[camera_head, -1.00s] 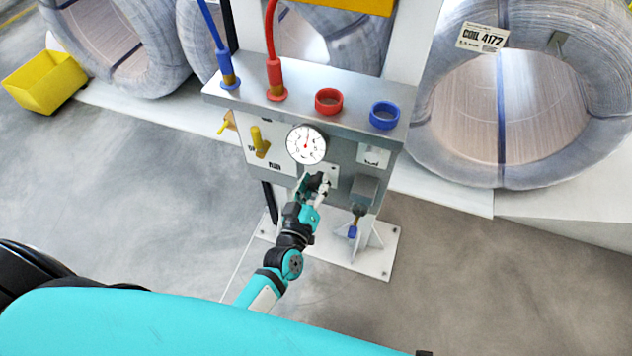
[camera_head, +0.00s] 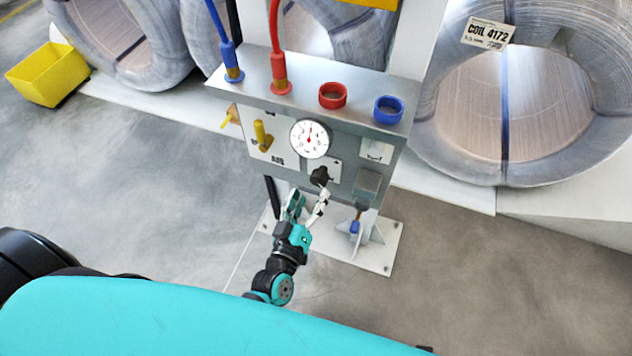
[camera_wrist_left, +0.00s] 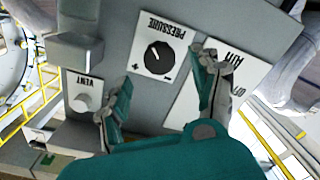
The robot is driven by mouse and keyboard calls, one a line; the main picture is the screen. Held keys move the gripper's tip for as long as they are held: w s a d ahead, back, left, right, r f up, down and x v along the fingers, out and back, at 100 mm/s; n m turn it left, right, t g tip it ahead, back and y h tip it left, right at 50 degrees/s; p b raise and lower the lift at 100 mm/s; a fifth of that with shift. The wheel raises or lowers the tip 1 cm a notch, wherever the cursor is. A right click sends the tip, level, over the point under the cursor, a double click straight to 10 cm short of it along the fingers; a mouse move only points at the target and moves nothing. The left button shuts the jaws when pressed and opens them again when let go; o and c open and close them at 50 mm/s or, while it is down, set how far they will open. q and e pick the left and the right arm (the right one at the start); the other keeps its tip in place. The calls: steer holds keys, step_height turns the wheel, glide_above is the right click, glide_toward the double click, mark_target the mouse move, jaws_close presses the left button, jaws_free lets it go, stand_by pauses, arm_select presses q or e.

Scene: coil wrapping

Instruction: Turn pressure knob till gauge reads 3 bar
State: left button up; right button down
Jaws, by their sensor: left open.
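The black pressure knob (camera_head: 320,176) sits on the grey panel below the gauge, and it also shows in the left wrist view (camera_wrist_left: 158,57) on a white plate marked PRESSURE with a plus and a minus. The round white gauge (camera_head: 310,139) has a red needle; its numbers are too small to read. My left gripper (camera_head: 308,198) is open and empty, below and apart from the knob. In the left wrist view its two fingers (camera_wrist_left: 162,88) stand wide apart with the knob beyond them, between their tips. My right gripper is not in view.
Yellow lever (camera_head: 260,136) is left of the gauge. Red ring (camera_head: 332,95) and blue ring (camera_head: 388,110) stand on the top shelf beside red and blue hoses. A small grey box (camera_head: 367,185) juts out right of the knob.

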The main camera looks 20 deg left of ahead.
arm_select(q)
steer(key=s, duration=0.5)
steer(key=shift+s, duration=0.2)
steer(key=s+a+f+m+g+h, duration=0.1)
steer(key=s+f+m+g, duration=0.4)
steer(key=f, duration=0.7)
steer(key=s+f+m+g+h, duration=0.1)
steer(key=s+f+m+g, duration=0.2)
steer(key=s+f+g, duration=0.65)
steer(key=s+a+f+m+g+y, duration=0.1)
steer(key=s+a+f+y, duration=0.1)
steer(key=a+f, duration=0.4)
steer(key=s+a+r+g+p, duration=0.1)
steer(key=s+p, duration=1.4)
steer(key=shift+a+r, duration=0.15)
steer(key=shift+r, duration=0.25)
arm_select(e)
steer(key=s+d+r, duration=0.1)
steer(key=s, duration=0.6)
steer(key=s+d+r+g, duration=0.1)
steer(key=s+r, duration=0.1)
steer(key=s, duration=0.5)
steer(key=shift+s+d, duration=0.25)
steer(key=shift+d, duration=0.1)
